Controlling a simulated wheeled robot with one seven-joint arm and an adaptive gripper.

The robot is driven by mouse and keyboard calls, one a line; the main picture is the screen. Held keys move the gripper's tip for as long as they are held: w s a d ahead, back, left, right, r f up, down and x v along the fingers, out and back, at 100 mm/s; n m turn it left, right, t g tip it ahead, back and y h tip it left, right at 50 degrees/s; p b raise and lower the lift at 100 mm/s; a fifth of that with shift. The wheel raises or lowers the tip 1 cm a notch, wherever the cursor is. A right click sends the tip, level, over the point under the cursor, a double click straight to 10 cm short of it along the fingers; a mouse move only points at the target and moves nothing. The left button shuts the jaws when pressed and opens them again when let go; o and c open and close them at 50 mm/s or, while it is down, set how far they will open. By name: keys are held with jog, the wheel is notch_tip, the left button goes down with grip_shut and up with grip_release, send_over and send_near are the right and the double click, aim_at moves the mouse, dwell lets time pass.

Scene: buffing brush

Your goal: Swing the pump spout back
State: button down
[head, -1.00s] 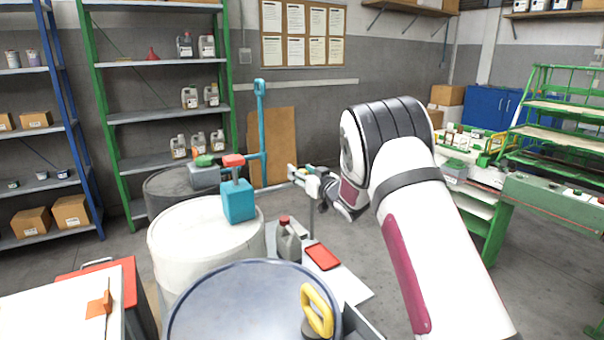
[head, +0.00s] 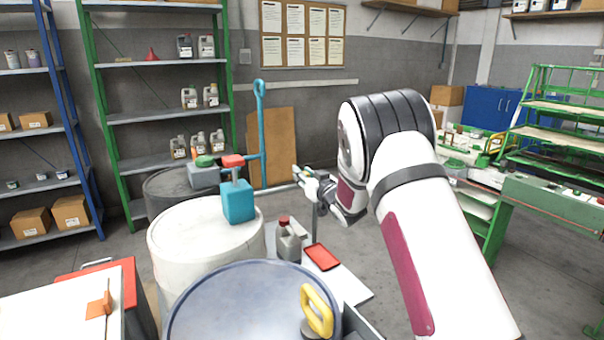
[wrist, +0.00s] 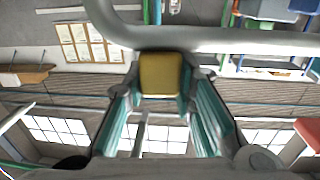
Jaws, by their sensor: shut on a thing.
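A teal pump body (head: 238,203) with a red top (head: 233,161) stands on the white drum (head: 185,240). A tall teal handle (head: 261,130) with a looped end rises behind it. The grey spout (head: 278,189) runs right from the pump to my gripper (head: 304,181), and a thin upright part shows below the gripper. In the wrist view, the spout (wrist: 240,40) bends across the top, and a yellow block (wrist: 160,73) sits between the teal finger pads. My gripper is shut on this yellow part at the spout; the exact contact is partly hidden.
A blue drum (head: 250,305) with a yellow handle (head: 318,310) stands in front. A grey bottle (head: 288,243) and a red tray (head: 322,257) lie below the gripper. A dark drum (head: 165,190) stands behind. Open floor lies behind the gripper.

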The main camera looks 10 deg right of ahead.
jog(key=s+a+m+g+h+p, duration=0.1)
jog(key=s+a+m+g+h, duration=0.1)
jog(key=s+m+h, duration=0.7)
jog(key=shift+s+a+h, duration=0.35)
jog(key=shift+s+h, duration=2.25)
jog(key=shift+s, duration=1.1)
jog(key=c, duration=1.3)
grip_release()
jog(key=shift+s, duration=0.1)
jog(key=v, duration=1.2)
jog(key=shift+a+r, duration=0.1)
jog(key=shift+r, duration=0.1)
